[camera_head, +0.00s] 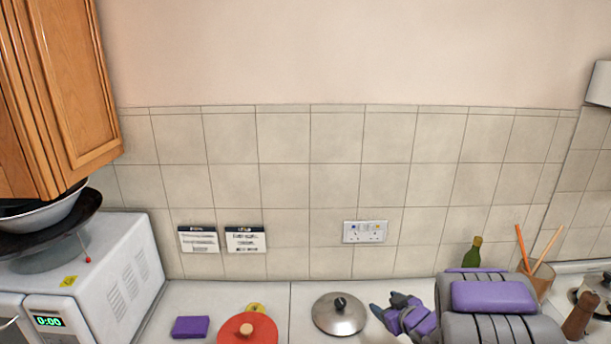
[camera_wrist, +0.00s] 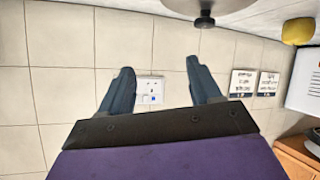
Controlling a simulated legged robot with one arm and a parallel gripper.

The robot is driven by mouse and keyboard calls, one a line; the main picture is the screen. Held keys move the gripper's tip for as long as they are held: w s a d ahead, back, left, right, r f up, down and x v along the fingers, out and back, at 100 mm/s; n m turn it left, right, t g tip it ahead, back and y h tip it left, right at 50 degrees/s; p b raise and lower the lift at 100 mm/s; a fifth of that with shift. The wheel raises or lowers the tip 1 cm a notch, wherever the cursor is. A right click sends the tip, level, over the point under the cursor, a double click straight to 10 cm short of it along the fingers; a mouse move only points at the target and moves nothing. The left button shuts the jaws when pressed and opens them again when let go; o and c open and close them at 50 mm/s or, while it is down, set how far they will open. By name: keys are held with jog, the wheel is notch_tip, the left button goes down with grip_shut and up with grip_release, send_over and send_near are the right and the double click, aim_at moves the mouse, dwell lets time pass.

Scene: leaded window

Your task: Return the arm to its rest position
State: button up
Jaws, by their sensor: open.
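My gripper (camera_head: 385,310) is at the lower right of the head view, over the counter just right of the steel lid. In the wrist view my gripper (camera_wrist: 158,80) shows two dark fingers spread wide apart with nothing between them. The wall tiles and a white socket plate (camera_wrist: 150,90) show beyond the fingers. My arm, purple and grey, fills the lower right of the head view and hides part of the counter.
A steel lid (camera_head: 339,314), a red lid (camera_head: 247,330) and a purple sponge (camera_head: 190,327) lie on the counter. A microwave (camera_head: 110,270) stands left, under a wooden cabinet (camera_head: 60,90). A green bottle (camera_head: 472,254) and a utensil pot (camera_head: 541,279) stand behind my arm.

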jog(key=s+d+r+m+g+h, duration=0.2)
jog(key=s+r+g+h, duration=0.15)
jog(key=s, duration=0.35)
jog(key=s+d+r+m+g+h, duration=0.2)
jog(key=s+d+r+m+h, duration=0.15)
jog(key=s, duration=0.35)
jog(key=s+a+r+g+y, duration=0.1)
jog(key=s+a, duration=0.4)
jog(key=s, duration=0.5)
jog(key=s+a+r+g+y, duration=0.1)
jog(key=s+a+g, duration=0.3)
jog(key=s, duration=0.6)
jog(key=s+a+r+g+y, duration=0.1)
jog(key=s+a+g, duration=0.2)
jog(key=s+a, duration=0.3)
jog(key=s, duration=0.4)
jog(key=shift+s+r+y, duration=0.15)
jog(key=shift+s+y, duration=0.25)
jog(key=shift+d+m, duration=0.1)
jog(key=shift+m, duration=0.15)
jog(key=shift+c, duration=0.3)
